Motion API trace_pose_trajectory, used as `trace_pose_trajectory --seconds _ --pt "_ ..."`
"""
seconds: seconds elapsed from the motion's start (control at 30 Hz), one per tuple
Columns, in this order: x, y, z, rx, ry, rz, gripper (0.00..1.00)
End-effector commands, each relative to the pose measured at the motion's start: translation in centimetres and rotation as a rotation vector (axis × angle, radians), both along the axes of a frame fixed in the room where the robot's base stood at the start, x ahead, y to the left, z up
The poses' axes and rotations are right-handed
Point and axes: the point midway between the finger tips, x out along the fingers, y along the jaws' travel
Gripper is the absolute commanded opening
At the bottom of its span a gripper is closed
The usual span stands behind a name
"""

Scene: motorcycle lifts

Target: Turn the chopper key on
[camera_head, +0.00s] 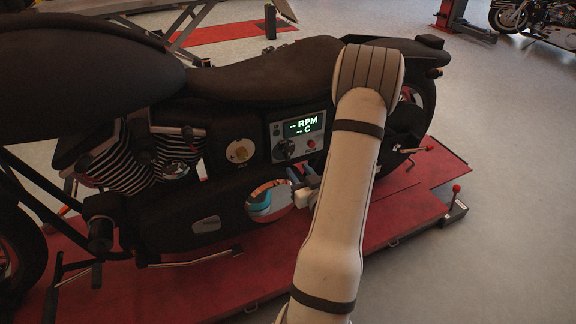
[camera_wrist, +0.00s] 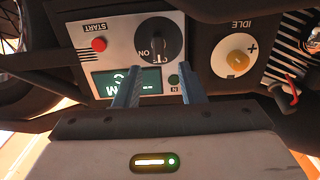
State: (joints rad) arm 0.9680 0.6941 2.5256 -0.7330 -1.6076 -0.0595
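The chopper key is a black round switch (camera_head: 284,150) on the light control panel on the motorcycle's side. In the wrist view the key (camera_wrist: 157,38) is just beyond my fingertips, with ON and OFF lettering at its edge. Which label it points to I cannot tell for sure. My gripper (camera_head: 299,178) is just below and right of the panel in the head view. In the wrist view my gripper (camera_wrist: 157,76) is open, its two blue-grey fingers apart with nothing visible between them. The fingers appear short of the key, not touching it.
The panel has a display (camera_head: 304,126) reading dashes beside RPM and C, and a red START button (camera_wrist: 99,44). A yellow IDLE knob (camera_wrist: 237,60) is beside the panel. The motorcycle stands on a red lift (camera_head: 400,213). Grey floor (camera_head: 510,130) is open at right.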

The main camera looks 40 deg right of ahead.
Motion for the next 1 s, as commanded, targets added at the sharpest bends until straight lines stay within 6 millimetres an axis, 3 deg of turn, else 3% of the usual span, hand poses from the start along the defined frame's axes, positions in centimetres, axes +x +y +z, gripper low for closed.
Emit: trace_pose_trajectory --seconds 0.17,0.4,0.6,0.93,1.0 --pt "1.0 -0.4 -0.1 0.0 -0.025 0.0 0.36" --pt "4.9 -1.3 -0.1 0.0 -0.025 0.0 0.36" --pt "6.9 -1.8 -0.1 0.003 -0.023 -0.001 0.36" --pt "7.3 -1.9 -0.1 0.003 -0.023 -0.002 0.36" --pt "7.3 -1.9 -0.1 0.003 -0.023 -0.002 0.31"
